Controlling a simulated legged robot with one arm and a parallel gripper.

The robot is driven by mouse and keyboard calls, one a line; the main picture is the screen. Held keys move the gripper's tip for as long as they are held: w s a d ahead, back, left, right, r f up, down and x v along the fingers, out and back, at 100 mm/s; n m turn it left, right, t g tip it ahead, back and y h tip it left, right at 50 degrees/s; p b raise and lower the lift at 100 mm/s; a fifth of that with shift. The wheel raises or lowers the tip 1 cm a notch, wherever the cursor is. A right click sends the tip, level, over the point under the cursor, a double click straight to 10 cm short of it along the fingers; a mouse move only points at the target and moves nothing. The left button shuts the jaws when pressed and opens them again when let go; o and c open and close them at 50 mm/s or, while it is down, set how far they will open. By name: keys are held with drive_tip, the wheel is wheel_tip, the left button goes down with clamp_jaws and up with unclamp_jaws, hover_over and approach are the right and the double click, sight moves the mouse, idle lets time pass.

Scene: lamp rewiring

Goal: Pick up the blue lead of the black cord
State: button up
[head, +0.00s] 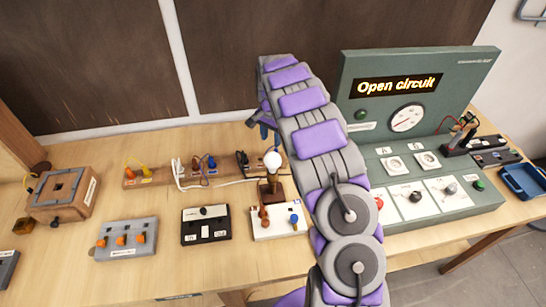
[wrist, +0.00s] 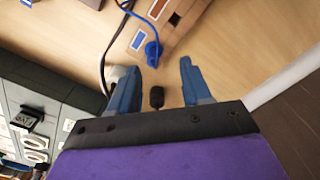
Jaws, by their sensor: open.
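In the wrist view a blue lead (wrist: 152,50) ends at a wooden block (wrist: 185,22), beside a blue-marked label; its thin blue wire runs to the upper edge. A black cord (wrist: 104,50) curves down at its left. My gripper (wrist: 168,66) has two blue fingers, spread apart with nothing held. The left fingertip is close to the blue lead in the picture; I cannot tell whether they touch. A small black piece (wrist: 156,97) shows between the fingers. In the head view, my gripper (head: 264,130) is partly hidden by my arm, above the wooden lead rack (head: 165,176).
The lamp with a white bulb (head: 273,159) stands just below my gripper in the head view. A black switch box (head: 206,226) and grey lever box (head: 126,238) stand nearer. The green test panel (head: 455,75) reads "Open circuit".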

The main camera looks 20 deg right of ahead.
sight(276, 149)
drive_tip(key=shift+d+f, duration=0.3)
drive_tip(key=shift+f, duration=0.35)
drive_tip(key=shift+d+f, duration=0.3)
drive_tip(key=shift+f, duration=0.3)
drive_tip(key=shift+d+f, duration=0.45)
drive_tip(key=shift+d, duration=0.05)
drive_tip(key=f, duration=0.2)
drive_tip(key=a+f+b, duration=0.1)
drive_tip(key=f, duration=0.1)
drive_tip(key=shift+s+f+b, duration=0.2)
drive_tip(key=shift+f+b, duration=0.1)
drive_tip(key=shift+d+r, duration=0.1)
drive_tip(key=shift+d, duration=0.45)
drive_tip(key=c, duration=0.4)
drive_tip(key=shift+a, duration=0.3)
clamp_jaws()
